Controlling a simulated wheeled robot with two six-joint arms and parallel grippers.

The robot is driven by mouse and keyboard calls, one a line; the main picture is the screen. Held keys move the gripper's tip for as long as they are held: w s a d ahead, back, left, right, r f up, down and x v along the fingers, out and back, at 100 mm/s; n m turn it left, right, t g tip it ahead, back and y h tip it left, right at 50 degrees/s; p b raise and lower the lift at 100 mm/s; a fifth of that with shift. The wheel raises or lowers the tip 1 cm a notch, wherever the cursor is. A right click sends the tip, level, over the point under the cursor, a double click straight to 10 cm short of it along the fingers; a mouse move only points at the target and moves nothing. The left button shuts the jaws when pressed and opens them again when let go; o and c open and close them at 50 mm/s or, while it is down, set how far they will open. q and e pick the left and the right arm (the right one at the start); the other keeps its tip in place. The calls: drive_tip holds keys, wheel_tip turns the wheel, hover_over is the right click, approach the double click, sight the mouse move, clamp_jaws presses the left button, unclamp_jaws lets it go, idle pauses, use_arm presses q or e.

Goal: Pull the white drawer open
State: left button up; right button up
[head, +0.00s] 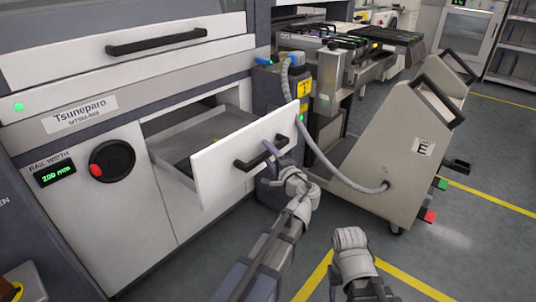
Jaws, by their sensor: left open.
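The white drawer (215,168) is pulled out of the grey-white machine, with its open top and grey inside showing in the head view. A black bar handle (264,151) is on its front panel. My left gripper (271,152) is at the handle, its jaws open, with a finger reaching over the bar near its middle. I cannot tell whether the fingers touch the handle. My right arm shows at the bottom centre, but its gripper cannot be made out.
A beige feeder trolley (397,150) marked E stands to the right, joined by a grey hose (311,135) to the machine side. A red-and-black knob (112,161) is left of the drawer. Floor with yellow lines is open at lower right.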

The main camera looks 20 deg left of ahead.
use_arm(q)
drive_tip(key=v, duration=0.7)
drive_tip(key=shift+s+d, duration=0.3)
drive_tip(key=shift+s, duration=0.1)
